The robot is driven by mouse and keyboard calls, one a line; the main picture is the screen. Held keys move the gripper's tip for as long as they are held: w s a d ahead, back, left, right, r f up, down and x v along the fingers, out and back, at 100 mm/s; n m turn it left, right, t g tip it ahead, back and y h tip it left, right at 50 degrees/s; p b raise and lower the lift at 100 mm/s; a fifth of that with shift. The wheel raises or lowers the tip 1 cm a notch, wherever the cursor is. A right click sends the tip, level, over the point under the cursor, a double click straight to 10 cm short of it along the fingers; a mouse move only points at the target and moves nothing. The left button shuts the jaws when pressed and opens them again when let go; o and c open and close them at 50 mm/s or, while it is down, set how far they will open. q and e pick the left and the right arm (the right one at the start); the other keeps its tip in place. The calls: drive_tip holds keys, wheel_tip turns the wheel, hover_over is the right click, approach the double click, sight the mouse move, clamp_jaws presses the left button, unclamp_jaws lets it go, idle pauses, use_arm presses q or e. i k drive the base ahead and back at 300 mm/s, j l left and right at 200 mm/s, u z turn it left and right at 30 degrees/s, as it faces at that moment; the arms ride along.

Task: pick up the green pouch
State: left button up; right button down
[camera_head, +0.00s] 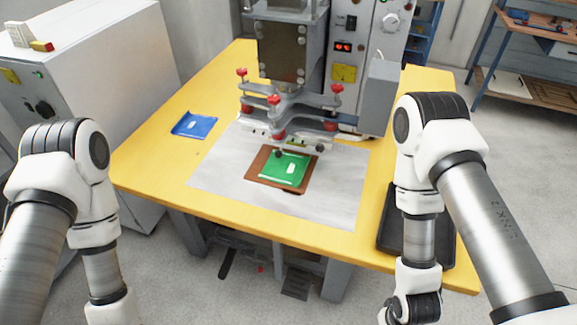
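The green pouch (278,170) lies flat on a brown board (256,181) under the head of the welding press. It has a small white mark on it. The press parts hang just above and behind its far edge. My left arm comes in at the lower left and my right arm at the lower right, both apart from the pouch. Neither gripper shows; both arms run out of the bottom of the picture.
The press (291,50) with red knobs stands at the back of the yellow table (150,150). A blue pouch (194,125) lies left of the grey sheet (330,200). A black tray (388,232) lies at the right, partly behind my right arm. A white cabinet (105,70) stands at the left.

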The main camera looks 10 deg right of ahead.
sight(290, 169)
drive_tip(key=i+l+u, duration=0.2)
drive_tip(key=i, duration=0.3)
drive_tip(key=i+l+u, duration=0.15)
drive_tip(key=i, duration=0.4)
drive_tip(key=j, duration=0.1)
